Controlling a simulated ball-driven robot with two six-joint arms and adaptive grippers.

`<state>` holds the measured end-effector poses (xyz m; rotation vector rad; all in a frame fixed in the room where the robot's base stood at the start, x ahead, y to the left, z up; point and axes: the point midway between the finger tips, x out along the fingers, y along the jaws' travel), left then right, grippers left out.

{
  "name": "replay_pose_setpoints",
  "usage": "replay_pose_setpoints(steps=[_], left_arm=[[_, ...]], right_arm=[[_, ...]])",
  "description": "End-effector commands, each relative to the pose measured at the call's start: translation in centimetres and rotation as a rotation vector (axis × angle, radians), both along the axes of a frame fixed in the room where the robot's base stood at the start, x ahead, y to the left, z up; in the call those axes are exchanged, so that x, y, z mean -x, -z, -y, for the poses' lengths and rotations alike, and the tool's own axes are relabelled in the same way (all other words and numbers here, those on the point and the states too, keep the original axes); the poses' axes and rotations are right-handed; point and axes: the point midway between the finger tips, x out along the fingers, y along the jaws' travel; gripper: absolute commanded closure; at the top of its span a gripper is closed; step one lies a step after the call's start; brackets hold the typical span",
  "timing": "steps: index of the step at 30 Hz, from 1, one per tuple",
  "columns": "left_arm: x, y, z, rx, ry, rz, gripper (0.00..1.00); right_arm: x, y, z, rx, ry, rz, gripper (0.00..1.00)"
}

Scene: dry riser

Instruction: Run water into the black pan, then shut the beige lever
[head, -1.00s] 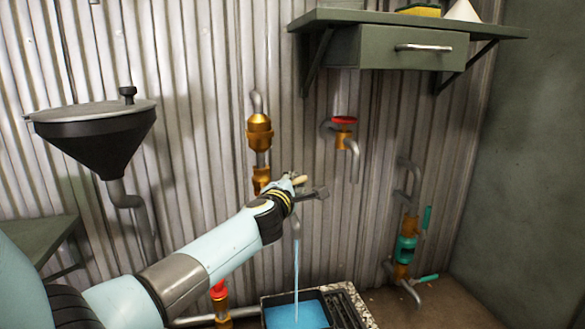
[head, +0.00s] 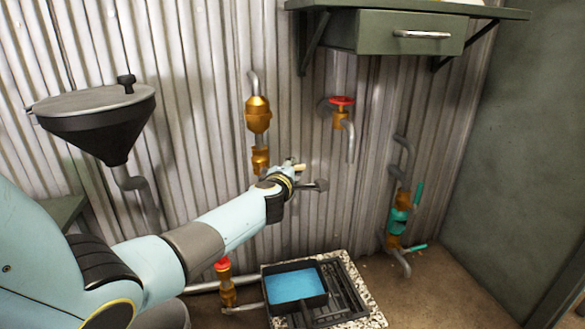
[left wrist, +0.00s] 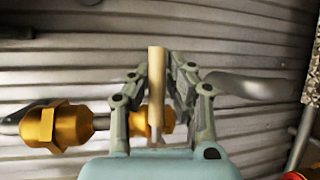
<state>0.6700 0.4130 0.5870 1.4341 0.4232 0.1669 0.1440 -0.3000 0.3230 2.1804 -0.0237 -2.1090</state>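The black pan (head: 299,304) stands on the stove grate at the bottom middle of the head view, with blue water in it. No stream falls into it. The beige lever (left wrist: 157,85) stands upright between the fingers of my left gripper (left wrist: 158,68) in the left wrist view. The fingers lie close against it on both sides. In the head view, the left gripper (head: 288,174) is at the brass tap on the wall, with the lever's tip (head: 299,167) just showing. The gripper hides most of this tap. My right gripper is not in view.
A red-handled tap (head: 342,110) is on the wall to the right, below a green shelf with a drawer (head: 410,36). A teal-handled valve (head: 400,220) is farther right. A black funnel (head: 98,125) hangs at left. A red-knobbed valve (head: 224,275) stands left of the stove (head: 362,297).

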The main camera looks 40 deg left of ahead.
Motion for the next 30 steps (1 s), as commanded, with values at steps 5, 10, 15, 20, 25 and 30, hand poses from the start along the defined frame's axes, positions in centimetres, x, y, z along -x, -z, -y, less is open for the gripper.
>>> replay_pose_setpoints(steps=[5,10,15,20,25,30], left_arm=[[0.0,0.0,0.0,-0.001,0.0,0.0,0.61],[0.0,-0.1,0.0,-0.001,0.001,0.001,0.61],[0.5,-0.1,0.2,-0.002,0.001,0.002,0.61],[2.8,-0.6,1.1,0.0,0.002,0.001,0.61],[6.4,-1.2,2.6,0.002,0.002,0.001,0.61],[9.3,-1.8,3.7,0.0,0.001,0.0,0.61]], right_arm=[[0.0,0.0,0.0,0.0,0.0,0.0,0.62],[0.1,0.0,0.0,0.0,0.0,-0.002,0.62],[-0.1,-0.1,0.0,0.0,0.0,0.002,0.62],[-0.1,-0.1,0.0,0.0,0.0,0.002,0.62],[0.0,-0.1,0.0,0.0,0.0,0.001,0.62],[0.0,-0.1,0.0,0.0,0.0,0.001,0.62]])
